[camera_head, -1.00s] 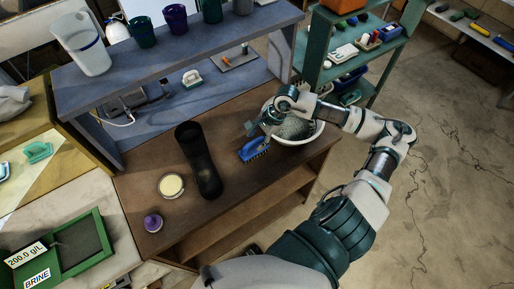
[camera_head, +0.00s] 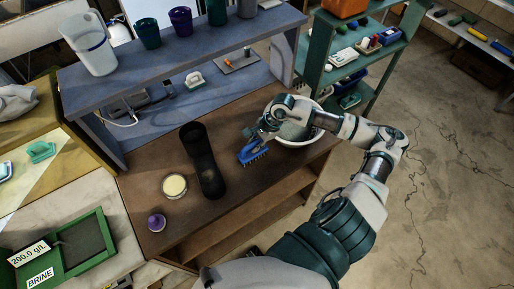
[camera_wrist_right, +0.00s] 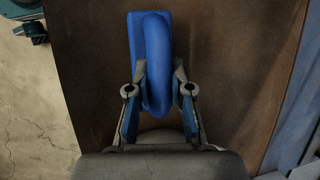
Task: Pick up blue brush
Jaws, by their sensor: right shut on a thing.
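The blue brush (camera_head: 252,154) has a looped handle and a row of bristles. It is on the brown bench, in front of the white bowl. My right gripper (camera_head: 255,143) is at the brush from above. In the right wrist view the brush (camera_wrist_right: 150,35) lies between the fingers, and my right gripper (camera_wrist_right: 159,80) is shut on its blue handle loop. I cannot tell whether the brush is lifted off the bench. My left gripper is not in view.
A jar with a pale yellow top (camera_head: 174,186) and a purple-topped item (camera_head: 156,222) are farther left. The white bowl (camera_head: 296,139) is close behind my right gripper. A shelf with cups (camera_head: 185,50) rises behind.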

